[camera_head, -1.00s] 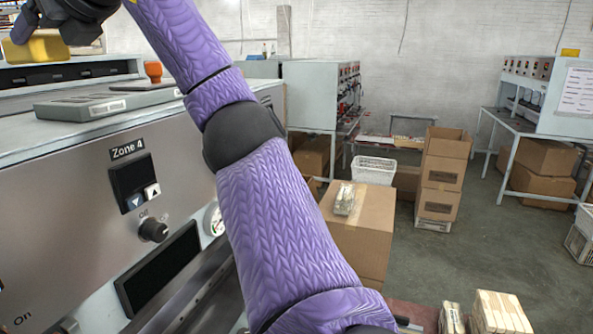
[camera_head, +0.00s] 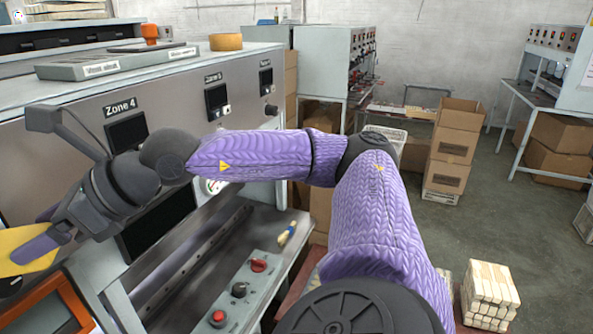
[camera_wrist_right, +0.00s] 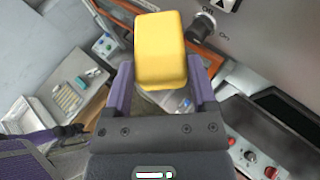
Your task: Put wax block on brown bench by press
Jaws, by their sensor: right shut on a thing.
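The yellow wax block (camera_head: 22,250) is at the left edge of the head view, partly cut off, in front of the press (camera_head: 60,150). My right gripper (camera_head: 30,252) is shut on it. In the right wrist view the wax block (camera_wrist_right: 160,50) sits between the two purple fingers of my right gripper (camera_wrist_right: 160,88), held clear of the surfaces below. A brown-edged surface (camera_wrist_right: 92,108) with small items beside it shows lower left there; I cannot tell if it is the brown bench.
A grey control strip (camera_head: 240,290) with red and black knobs runs along the press front. An orange-brown frame (camera_head: 72,300) stands at the lower left. A tape roll (camera_head: 226,42) and a grey device (camera_head: 100,65) lie on the press top. Bundled sticks (camera_head: 489,295) lie lower right.

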